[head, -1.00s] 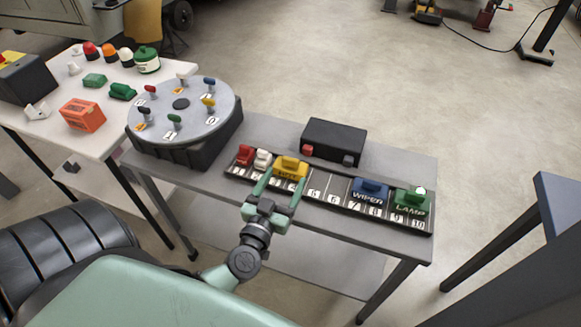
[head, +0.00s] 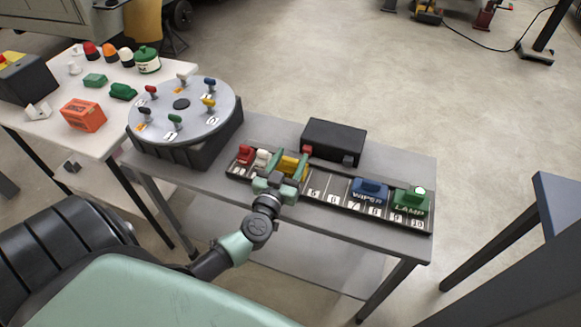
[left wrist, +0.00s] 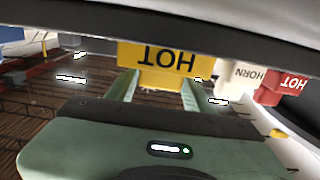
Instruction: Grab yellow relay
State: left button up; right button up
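The yellow relay (head: 292,168) sits on the numbered rail (head: 330,198), right of a white relay (head: 262,158) and a red relay (head: 245,153). In the left wrist view the yellow relay (left wrist: 160,62) shows a HOT label, upside down there. My left gripper (head: 290,160) reaches over the rail with one green finger on each side of the yellow relay. The fingers look spread, and I see no firm grip; exact contact is hard to make out. My right gripper is not in view.
A blue WIPER relay (head: 369,190) and a green LAMP relay (head: 410,200) sit farther right on the rail. A black box (head: 334,140) stands behind it. A round turntable with coloured keys (head: 181,104) is at the left. The white table (head: 60,128) holds several parts.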

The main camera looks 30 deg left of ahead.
pick_arm(q)
grip_shut()
